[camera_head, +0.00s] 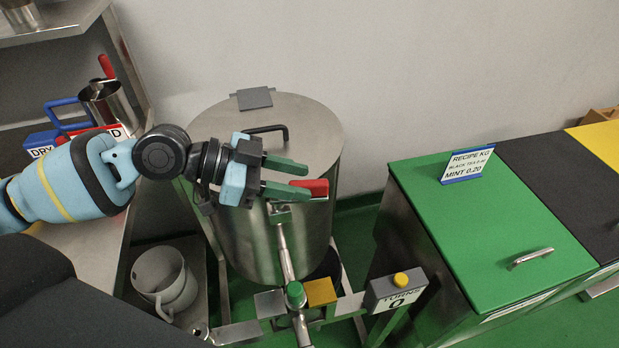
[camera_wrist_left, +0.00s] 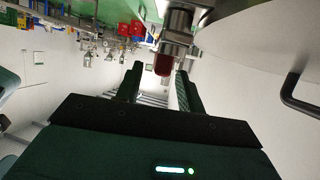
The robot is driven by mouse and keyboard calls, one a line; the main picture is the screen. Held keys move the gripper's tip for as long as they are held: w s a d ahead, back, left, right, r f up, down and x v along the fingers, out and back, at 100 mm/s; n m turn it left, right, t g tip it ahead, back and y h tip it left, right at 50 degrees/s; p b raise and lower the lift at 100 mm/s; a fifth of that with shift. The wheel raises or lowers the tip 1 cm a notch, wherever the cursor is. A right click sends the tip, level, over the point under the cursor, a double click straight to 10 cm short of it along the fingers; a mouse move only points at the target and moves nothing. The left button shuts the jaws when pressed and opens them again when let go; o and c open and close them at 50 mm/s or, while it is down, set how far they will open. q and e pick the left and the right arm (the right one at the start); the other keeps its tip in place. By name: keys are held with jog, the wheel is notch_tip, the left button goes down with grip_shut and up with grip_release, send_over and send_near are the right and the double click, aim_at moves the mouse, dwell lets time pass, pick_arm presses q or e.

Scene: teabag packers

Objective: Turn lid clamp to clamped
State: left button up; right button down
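The lid clamp (camera_head: 312,187) has a red handle at the front edge of the drum's steel lid (camera_head: 305,125). Its red end also shows in the left wrist view (camera_wrist_left: 163,64), below a metal fitting. My left gripper (camera_head: 306,181) is open, its two green fingers reaching right toward the red handle. In the left wrist view the fingers (camera_wrist_left: 160,84) stand apart, and the red end appears between their tips, closer to the right finger. I cannot tell whether they touch it. The steel drum (camera_head: 262,240) stands upright with its lid on. My right gripper is not in view.
A black lid handle (camera_head: 268,130) rises behind my gripper. A box reading TURNS 0 (camera_head: 397,290) with a yellow button stands front right. A green-lidded bin (camera_head: 480,220) is at right. A grey pitcher (camera_head: 163,280) sits low at left. A steel bench (camera_head: 95,250) is at left.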

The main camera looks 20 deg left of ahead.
aim_at(306, 182)
pick_arm(q)
jog(key=shift+p+x, duration=0.3)
jog(key=shift+x, duration=1.3)
jog(key=shift+r, duration=0.1)
grip_shut()
